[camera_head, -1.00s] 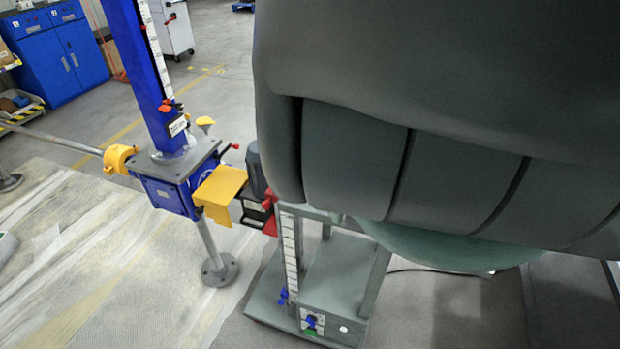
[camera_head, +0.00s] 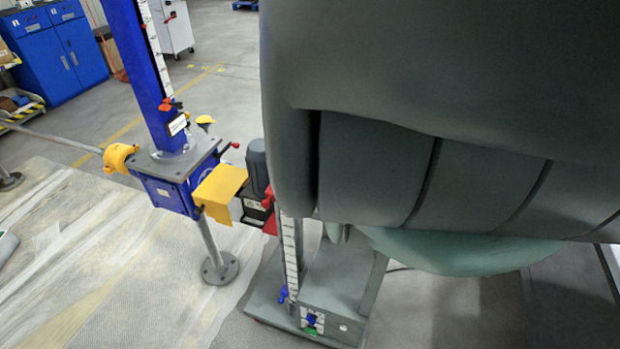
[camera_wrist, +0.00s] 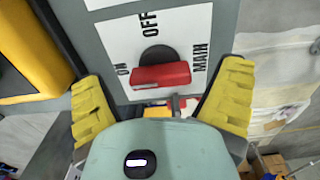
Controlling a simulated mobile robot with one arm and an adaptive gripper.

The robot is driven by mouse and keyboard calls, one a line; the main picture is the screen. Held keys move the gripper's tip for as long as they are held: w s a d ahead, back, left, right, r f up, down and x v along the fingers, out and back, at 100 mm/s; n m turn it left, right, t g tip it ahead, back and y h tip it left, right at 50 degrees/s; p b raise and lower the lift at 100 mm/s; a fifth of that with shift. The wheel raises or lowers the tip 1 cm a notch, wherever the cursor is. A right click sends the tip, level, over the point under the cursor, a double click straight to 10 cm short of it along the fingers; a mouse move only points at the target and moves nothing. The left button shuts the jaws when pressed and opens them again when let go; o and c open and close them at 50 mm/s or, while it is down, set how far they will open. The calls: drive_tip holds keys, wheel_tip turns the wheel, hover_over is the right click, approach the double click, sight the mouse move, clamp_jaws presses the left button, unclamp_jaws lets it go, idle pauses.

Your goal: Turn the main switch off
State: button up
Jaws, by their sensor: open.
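In the wrist view the main switch is a red handle (camera_wrist: 160,76) on a dark round base, set on a white label plate (camera_wrist: 187,27) marked ON, OFF and MAIN. The handle lies roughly level across the picture, below the round base. My gripper (camera_wrist: 162,86) is open, with one yellow finger on each side of the handle and a visible gap on both sides. I cannot tell from this view how near the fingertips are to the plate. In the head view my gripper is hidden behind my arm, and I cannot make out the switch there.
A blue screw jack (camera_head: 180,180) with a yellow cover (camera_head: 218,190) and a dark motor (camera_head: 256,165) stands at the left. A grey stand (camera_head: 340,280) is below my arm. A blue cabinet (camera_head: 55,50) is at the back left. The floor between is open.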

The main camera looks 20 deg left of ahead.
drive_tip(key=c, duration=1.2)
